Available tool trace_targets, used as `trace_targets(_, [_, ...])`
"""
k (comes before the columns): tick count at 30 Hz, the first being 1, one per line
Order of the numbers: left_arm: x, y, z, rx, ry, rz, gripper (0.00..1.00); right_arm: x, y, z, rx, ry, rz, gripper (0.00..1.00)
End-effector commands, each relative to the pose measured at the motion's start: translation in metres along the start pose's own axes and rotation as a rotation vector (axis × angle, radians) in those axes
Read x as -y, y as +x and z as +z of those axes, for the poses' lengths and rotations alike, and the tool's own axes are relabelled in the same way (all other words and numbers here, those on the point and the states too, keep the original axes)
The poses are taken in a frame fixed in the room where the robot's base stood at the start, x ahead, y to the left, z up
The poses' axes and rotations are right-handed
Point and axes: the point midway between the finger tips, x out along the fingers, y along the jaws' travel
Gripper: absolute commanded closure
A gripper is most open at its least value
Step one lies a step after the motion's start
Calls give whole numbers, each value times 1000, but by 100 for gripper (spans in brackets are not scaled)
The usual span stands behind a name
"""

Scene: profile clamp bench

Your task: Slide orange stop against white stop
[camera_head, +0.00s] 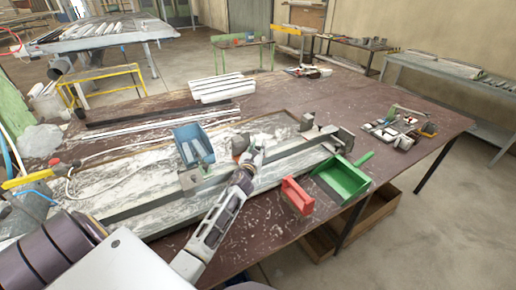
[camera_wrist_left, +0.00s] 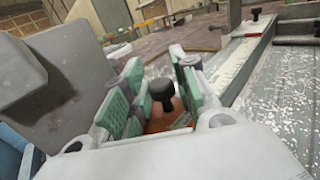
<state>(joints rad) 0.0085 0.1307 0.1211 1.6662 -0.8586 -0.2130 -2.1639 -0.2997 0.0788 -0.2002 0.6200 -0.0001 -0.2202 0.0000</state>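The orange stop (camera_wrist_left: 160,126) with a black knob sits between the green-padded fingers of my left gripper (camera_wrist_left: 152,92) in the left wrist view. The fingers stand apart on either side of it, and I see no clear grip. In the head view, my left gripper (camera_head: 254,157) is low over the steel rail (camera_head: 290,151), beside the orange stop (camera_head: 238,147), which is partly hidden. My right gripper is not in view.
A blue bin (camera_head: 194,146) stands behind the rail. A red block (camera_head: 297,196) and a green open bin (camera_head: 343,178) stand in front of it. A grey block (camera_head: 191,181) is at left on the rail. White profiles (camera_head: 221,87) lie behind.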

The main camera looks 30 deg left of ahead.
Motion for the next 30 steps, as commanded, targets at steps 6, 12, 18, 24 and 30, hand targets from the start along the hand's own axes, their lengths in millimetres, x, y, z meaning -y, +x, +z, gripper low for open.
trace_targets(6, [0,0,0,0,0,0,100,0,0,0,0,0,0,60])
trace_targets(12, [0,0,0,0,0,0,100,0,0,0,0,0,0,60])
trace_targets(18, [6,5,-1,0,-1,-1,100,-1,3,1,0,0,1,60])
trace_targets(24, [20,19,-1,0,-3,-3,100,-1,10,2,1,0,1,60])
trace_targets(30, [36,34,-2,-1,-3,-3,100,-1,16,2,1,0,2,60])
